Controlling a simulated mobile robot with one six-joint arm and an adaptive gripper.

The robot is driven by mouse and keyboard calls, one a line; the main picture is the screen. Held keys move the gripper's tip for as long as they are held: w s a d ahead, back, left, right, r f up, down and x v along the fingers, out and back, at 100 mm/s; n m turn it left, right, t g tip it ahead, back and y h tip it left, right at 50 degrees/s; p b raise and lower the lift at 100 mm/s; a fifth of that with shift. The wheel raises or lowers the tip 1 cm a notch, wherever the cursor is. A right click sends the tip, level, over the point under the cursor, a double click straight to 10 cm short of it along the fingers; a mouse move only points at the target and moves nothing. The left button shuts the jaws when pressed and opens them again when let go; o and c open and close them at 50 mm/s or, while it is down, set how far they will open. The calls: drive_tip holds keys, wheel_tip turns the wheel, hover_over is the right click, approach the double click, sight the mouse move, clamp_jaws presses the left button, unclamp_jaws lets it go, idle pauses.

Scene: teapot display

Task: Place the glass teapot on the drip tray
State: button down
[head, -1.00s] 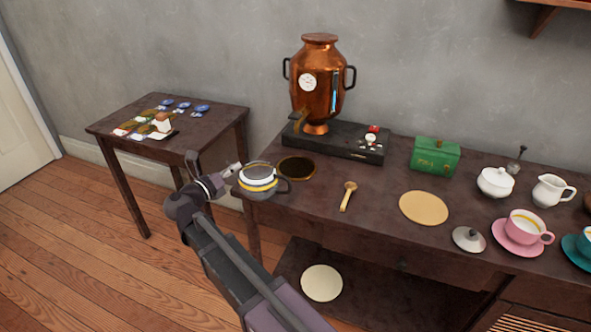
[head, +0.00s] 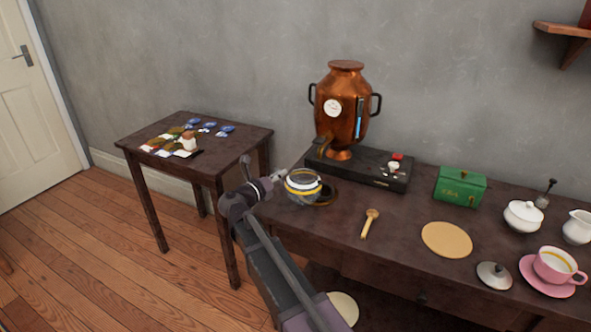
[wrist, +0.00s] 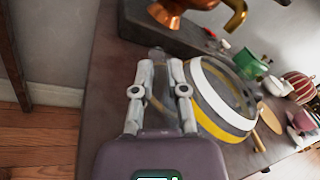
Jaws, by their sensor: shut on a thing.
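The glass teapot (head: 302,187) has a white band and a yellow band around its body. My gripper (head: 279,178) is shut on its left side, seemingly on the handle, and the teapot looks about upright. In the wrist view the two fingers (wrist: 165,72) close on a clear part beside the teapot (wrist: 222,118). The drip tray (head: 326,196), a dark round disc with a brownish rim, lies on the table by the urn. The teapot overlaps its left part in the head view and hides it there. The gap beneath the teapot is hard to judge.
A copper urn (head: 342,105) on a black base (head: 375,172) stands behind, its tap (head: 322,147) close above the teapot. A wooden spoon (head: 369,224), round tan mat (head: 447,239) and green tin (head: 460,187) lie to the right. A side table (head: 140,143) stands left.

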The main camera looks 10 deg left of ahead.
drive_tip(key=shift+x, duration=1.95)
drive_tip(key=shift+w+d, duration=0.3)
drive_tip(key=shift+w, duration=0.1)
drive_tip(key=shift+w+d+f+b, duration=0.3)
drive_tip(key=shift+w+d, duration=0.1)
drive_tip(key=shift+w, duration=0.2)
drive_tip(key=shift+w+d+f+b, duration=0.3)
drive_tip(key=shift+w+d, duration=0.15)
drive_tip(key=shift+w, duration=0.15)
drive_tip(key=shift+f, duration=0.2)
drive_tip(key=shift+f+b, duration=0.1)
drive_tip(key=shift+b, duration=0.2)
drive_tip(key=c, duration=0.7)
unclamp_jaws()
